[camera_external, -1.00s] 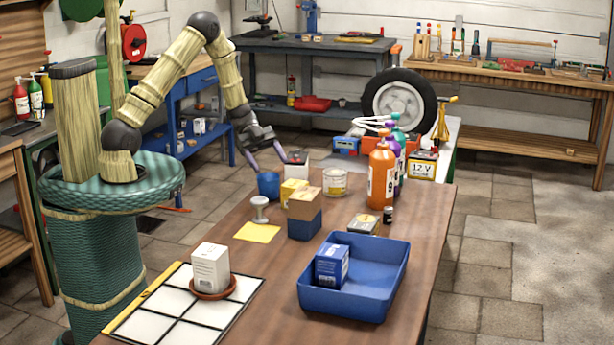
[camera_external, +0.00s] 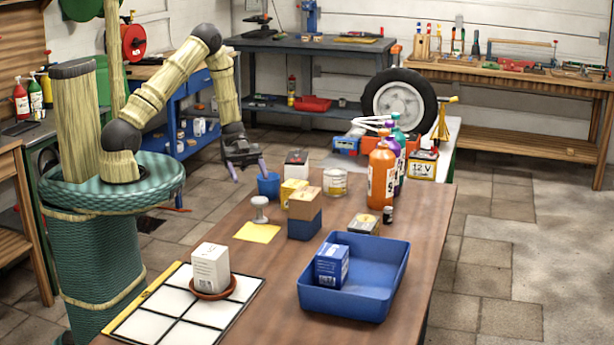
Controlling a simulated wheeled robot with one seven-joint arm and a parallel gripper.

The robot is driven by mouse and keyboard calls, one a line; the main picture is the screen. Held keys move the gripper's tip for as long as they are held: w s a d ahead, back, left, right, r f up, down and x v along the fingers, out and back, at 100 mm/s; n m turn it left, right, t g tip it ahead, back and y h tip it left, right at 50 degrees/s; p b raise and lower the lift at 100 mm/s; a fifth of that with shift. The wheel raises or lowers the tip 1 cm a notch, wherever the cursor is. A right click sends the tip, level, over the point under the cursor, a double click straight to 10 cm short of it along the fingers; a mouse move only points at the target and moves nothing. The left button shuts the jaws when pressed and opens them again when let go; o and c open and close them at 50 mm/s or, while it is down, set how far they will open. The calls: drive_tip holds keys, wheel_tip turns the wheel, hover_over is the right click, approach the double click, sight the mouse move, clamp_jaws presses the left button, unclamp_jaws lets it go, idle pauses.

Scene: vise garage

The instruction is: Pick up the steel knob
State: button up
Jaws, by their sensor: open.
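The steel knob (camera_external: 260,209) is a small grey, mushroom-shaped piece with a wide top. It stands upright on the brown table, just behind the yellow sheet (camera_external: 257,232). My gripper (camera_external: 249,172) is open and empty, its purple-grey fingers pointing down. In the picture it is above and slightly left of the knob, near the blue cup (camera_external: 268,185), and apart from the knob. How far apart they are in depth I cannot tell.
Right of the knob are a yellow box (camera_external: 291,191) and a cardboard-and-blue box (camera_external: 304,224). A blue bin (camera_external: 350,302) holds a blue box (camera_external: 331,265). A white box (camera_external: 210,267) stands in a brown dish on a gridded board (camera_external: 180,318). Bottles (camera_external: 381,178) stand farther right.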

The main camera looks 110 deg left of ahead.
sight(259, 199)
drive_tip(key=x, duration=0.6)
drive_tip(key=shift+w+d+f, duration=0.1)
drive_tip(key=shift+w+d, duration=0.15)
drive_tip(key=shift+d, duration=0.05)
drive_tip(key=shift+p+x, duration=0.5)
drive_tip(key=shift+x, duration=2.1)
drive_tip(key=shift+d, duration=0.15)
drive_tip(key=shift+r, duration=0.2)
drive_tip(key=c, duration=1.2)
drive_tip(key=shift+o, duration=0.2)
drive_tip(key=shift+r, duration=0.1)
wheel_tip(259, 199, up, 10)
drive_tip(key=shift+f, duration=0.1)
